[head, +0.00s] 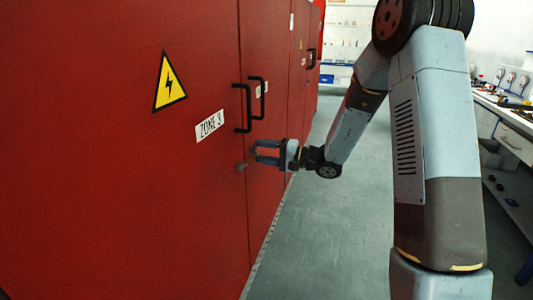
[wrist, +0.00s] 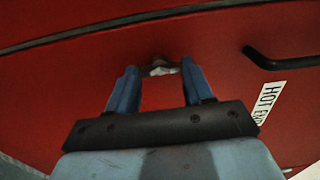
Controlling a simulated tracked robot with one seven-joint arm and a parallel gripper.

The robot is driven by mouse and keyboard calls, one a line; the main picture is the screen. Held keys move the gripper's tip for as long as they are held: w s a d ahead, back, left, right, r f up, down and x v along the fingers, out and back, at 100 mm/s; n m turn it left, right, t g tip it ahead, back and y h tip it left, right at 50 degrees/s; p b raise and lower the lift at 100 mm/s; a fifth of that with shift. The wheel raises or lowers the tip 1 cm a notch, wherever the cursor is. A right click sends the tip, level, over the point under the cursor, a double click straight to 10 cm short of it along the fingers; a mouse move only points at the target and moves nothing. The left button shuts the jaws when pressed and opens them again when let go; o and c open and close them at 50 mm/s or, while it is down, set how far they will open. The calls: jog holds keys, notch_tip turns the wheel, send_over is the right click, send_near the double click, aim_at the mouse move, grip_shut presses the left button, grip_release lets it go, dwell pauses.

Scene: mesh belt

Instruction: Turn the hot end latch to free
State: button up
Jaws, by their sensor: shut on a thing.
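My gripper (head: 257,151) reaches from the right to the red cabinet front, below the black door handles. In the wrist view its two blue fingers (wrist: 160,75) stand apart, on either side of a small grey-white latch (wrist: 161,69) on the red door. The gripper is shut on this latch, which is partly hidden between the fingertips. Its turned angle cannot be made out. In the head view a small grey fitting (head: 241,167) shows just left of the fingertips. A white label reading "HOT EN…" (wrist: 268,103) is on the door at right in the wrist view.
Black handles (head: 243,108) flank the door seam above the gripper. A "ZONE 3" label (head: 209,125) and a yellow warning triangle (head: 170,82) are on the left panel. A workbench (head: 510,113) with tools stands at right. The grey floor (head: 320,230) between is clear.

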jog(key=shift+s+f, duration=0.15)
jog(key=shift+f, duration=0.15)
jog(key=o, duration=1)
jog(key=shift+r, duration=0.15)
jog(key=shift+o, duration=0.2)
jog(key=v, duration=1.3)
jog(key=shift+d, duration=0.4)
jog(key=shift+a+r, duration=0.1)
